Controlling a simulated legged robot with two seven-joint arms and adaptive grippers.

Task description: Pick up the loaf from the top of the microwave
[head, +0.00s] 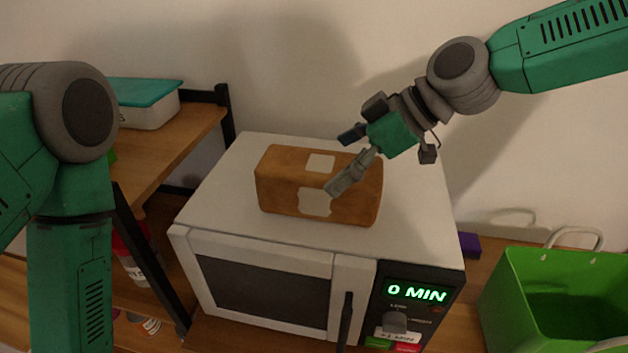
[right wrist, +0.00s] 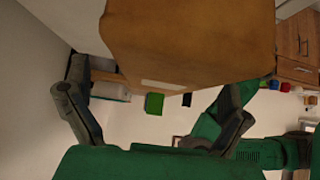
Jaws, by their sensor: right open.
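A brown loaf (head: 280,190) with pale patches lies on top of the white microwave (head: 225,205). My right gripper (head: 345,161) is open at the loaf's right half. One finger overlaps the loaf's front side in the head view, and the other shows beyond its back edge. I cannot tell whether either finger touches it. In the right wrist view the loaf (right wrist: 190,45) looms large just ahead of the open fingers. My left arm is at the left of the head view, but its gripper is out of view.
A green bin (head: 515,300) stands right of the microwave, with a small purple item (head: 469,245) between. A wooden shelf (head: 160,150) at left holds a teal-lidded container (head: 148,105). The wall is close behind the microwave. The microwave top around the loaf is clear.

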